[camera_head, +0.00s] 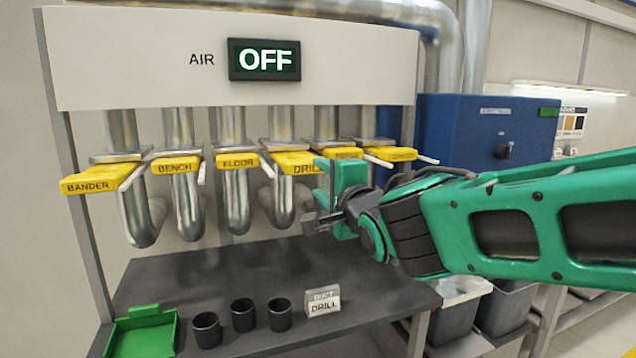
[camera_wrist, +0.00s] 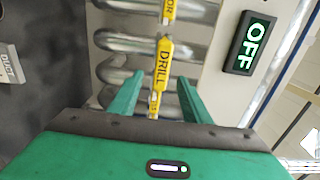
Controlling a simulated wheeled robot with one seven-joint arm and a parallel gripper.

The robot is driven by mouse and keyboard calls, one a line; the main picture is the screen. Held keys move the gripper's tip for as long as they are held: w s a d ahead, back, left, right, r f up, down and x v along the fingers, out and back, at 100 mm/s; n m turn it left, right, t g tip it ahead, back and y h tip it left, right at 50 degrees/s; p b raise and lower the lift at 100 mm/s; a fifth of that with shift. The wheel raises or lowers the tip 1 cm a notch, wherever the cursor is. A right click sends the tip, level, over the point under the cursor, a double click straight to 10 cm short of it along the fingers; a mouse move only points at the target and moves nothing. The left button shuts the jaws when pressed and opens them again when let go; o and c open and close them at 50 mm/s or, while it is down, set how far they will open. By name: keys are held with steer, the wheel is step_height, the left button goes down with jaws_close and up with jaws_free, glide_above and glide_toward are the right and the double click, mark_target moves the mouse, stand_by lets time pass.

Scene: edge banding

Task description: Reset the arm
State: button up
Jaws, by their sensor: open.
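My green arm reaches in from the right in the head view. My gripper (camera_head: 335,200) is in front of the right part of a row of yellow duct tabs, just right of the DRILL tab (camera_head: 292,162). In the wrist view my gripper (camera_wrist: 160,82) is open, its two green fingers apart. The DRILL tab (camera_wrist: 162,65) shows between the fingers in that picture; I see no grip on it, and cannot tell how far off it is. The BANDER (camera_head: 90,186), BENCH (camera_head: 174,167) and FLOOR (camera_head: 237,162) tabs are to the left. Two tabs near my gripper are partly hidden or unreadable.
The AIR display (camera_head: 264,60) reads OFF. Below the pipes, a dark shelf (camera_head: 215,268) holds a green tray (camera_head: 145,335), three black cups (camera_head: 243,315) and a small DUCT DRILL sign (camera_head: 322,301). A blue box (camera_head: 470,130) and grey bins (camera_head: 455,315) stand at right.

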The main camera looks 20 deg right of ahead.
steer(key=s+d+f+n+g+h, duration=0.2)
steer(key=s+d+f+g, duration=0.3)
steer(key=d+f, duration=0.3)
steer(key=s+d+f+n+g+h, duration=0.2)
steer(key=s+d+f+g, duration=0.2)
steer(key=d+f, duration=0.45)
steer(key=s+f+n+g+y, duration=0.2)
steer(key=s+f+n+g, duration=0.1)
steer(key=s, duration=0.8)
steer(key=s+f+n+g+y, duration=0.2)
steer(key=s+f+n+g, duration=0.2)
steer(key=s, duration=0.7)
step_height(320, 180, down, 3)
steer(key=shift+s+d+r+n+g, duration=0.15)
steer(key=shift+s+d+n+g, duration=0.25)
steer(key=shift+g, duration=0.7)
steer(key=shift+w, duration=0.2)
steer(key=shift+w+f, duration=0.25)
steer(key=shift+w, duration=0.25)
